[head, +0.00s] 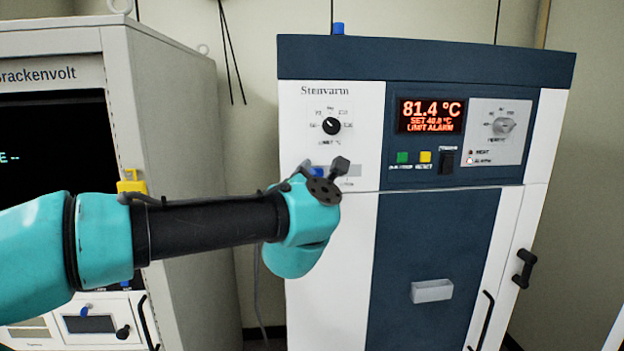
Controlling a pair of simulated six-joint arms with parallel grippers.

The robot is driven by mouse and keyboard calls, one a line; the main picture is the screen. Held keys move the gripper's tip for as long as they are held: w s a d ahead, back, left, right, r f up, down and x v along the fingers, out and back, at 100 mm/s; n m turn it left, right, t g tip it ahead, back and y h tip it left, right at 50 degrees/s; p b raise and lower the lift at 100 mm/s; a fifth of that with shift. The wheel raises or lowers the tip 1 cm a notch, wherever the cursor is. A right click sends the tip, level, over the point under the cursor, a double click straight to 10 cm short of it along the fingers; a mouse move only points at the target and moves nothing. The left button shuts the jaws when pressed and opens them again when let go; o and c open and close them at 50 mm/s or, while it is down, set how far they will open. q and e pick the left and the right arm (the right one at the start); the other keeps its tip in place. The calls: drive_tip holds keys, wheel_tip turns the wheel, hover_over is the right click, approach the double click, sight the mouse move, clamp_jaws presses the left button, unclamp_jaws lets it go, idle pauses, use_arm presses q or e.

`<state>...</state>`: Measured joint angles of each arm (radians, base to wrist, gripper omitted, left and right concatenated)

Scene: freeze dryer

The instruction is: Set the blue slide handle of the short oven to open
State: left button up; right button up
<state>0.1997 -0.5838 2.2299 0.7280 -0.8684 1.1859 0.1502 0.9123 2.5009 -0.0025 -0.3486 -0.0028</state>
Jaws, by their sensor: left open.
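The short oven (338,265) is the white and dark blue cabinet marked "Stenvarm". Its blue slide handle (316,171) shows as a small blue patch at the left part of a short grey slot (349,171), below the black dial. My left arm reaches in from the left. My left gripper (325,178) is at the slide, open, its dark parts covering part of the handle and slot. I cannot tell whether it touches the handle. The right gripper is out of view.
The oven's red display (431,115) reads 81.4 °C, set 40.0 °C, limit alarm. Green (402,158) and yellow (425,157) buttons sit below it. A black door handle (525,268) sticks out at right. A grey cabinet (185,180) stands left, behind my arm.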

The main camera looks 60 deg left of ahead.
use_arm(q)
drive_tip(key=shift+c, duration=0.4)
clamp_jaws()
